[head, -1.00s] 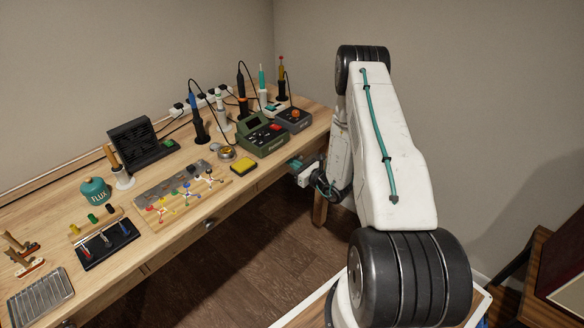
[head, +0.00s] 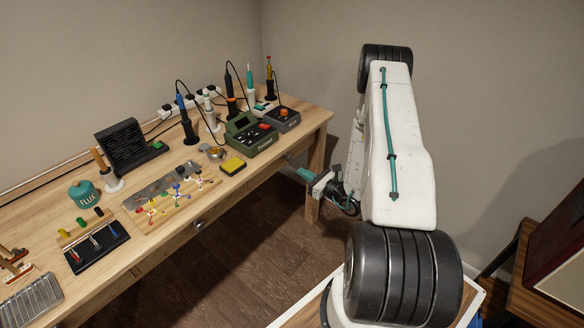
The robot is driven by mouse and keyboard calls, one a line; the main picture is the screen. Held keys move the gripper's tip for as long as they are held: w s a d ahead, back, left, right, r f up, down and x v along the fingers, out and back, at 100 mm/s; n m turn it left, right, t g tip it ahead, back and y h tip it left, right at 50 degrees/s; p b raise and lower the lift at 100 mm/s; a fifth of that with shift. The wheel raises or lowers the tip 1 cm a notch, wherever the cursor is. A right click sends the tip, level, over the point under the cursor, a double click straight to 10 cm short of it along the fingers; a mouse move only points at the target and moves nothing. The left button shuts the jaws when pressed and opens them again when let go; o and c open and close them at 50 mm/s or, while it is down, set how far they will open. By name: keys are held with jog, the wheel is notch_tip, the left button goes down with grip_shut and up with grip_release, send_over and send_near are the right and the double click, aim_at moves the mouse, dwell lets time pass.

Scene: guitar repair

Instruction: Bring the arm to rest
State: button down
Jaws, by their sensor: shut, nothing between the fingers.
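My gripper (head: 304,174) shows in the head view at the end of my white arm. It has teal fingers and points left toward the workbench (head: 262,178). The fingers are shut with nothing between them. The gripper hangs in the air near the bench's right front corner, around the height of the bench top's front edge. My arm (head: 402,150) is folded, with its big white link standing tall at the right. Part of the wrist is hidden behind this link.
The bench holds soldering stations (head: 251,137), a yellow sponge (head: 232,165), a teal flux pot (head: 84,193), a black fan unit (head: 123,147) and small holders. A wooden stand with a dark red thing (head: 556,245) is at the lower right. Floor (head: 250,240) before the bench is clear.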

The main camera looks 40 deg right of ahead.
jog(key=s, duration=0.3)
jog(key=shift+s+d, duration=0.25)
jog(key=shift+f, duration=0.1)
